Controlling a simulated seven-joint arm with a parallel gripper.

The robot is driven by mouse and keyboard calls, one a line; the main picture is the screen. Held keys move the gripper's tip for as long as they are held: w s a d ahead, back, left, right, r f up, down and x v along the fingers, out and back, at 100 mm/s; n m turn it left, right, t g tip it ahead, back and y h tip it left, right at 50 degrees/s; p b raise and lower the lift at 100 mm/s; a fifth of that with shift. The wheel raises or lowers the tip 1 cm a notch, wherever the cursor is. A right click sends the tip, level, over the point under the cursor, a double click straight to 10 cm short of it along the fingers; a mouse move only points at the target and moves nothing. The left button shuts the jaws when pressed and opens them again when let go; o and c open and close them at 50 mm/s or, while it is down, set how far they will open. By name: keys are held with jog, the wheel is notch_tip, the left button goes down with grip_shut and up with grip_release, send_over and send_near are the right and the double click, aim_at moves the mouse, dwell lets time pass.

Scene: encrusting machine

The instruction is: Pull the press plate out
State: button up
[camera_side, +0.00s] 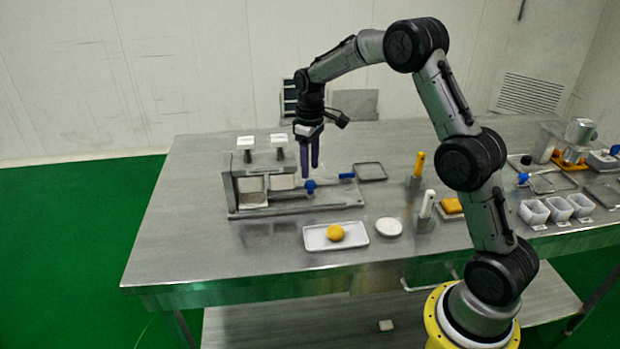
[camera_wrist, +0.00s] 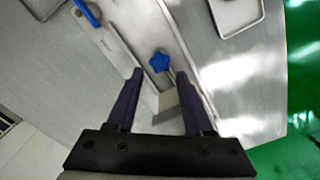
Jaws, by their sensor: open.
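The metal encrusting machine (camera_side: 245,184) stands at the left of the table, with two white-topped posts above it and a flat base running right. A blue star-shaped knob (camera_side: 310,187) sits on this base at the machine's right side; it also shows in the wrist view (camera_wrist: 159,61). The press plate cannot be told apart clearly from the other metal parts. My gripper (camera_side: 310,172) points down just above the knob, its purple fingers apart and empty. In the wrist view my gripper (camera_wrist: 160,74) has the knob showing between and just beyond its fingertips.
A blue handle (camera_side: 346,176) lies right of the knob, near a dark-rimmed tray (camera_side: 369,171). In front are a white tray (camera_side: 318,246) with a yellow ball (camera_side: 335,232) and a white round dish (camera_side: 389,227). Yellow-handled (camera_side: 420,163) and white-handled (camera_side: 427,203) tools stand right.

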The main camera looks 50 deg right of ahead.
aim_at(310, 182)
jog(key=shift+f, duration=2.35)
grip_shut()
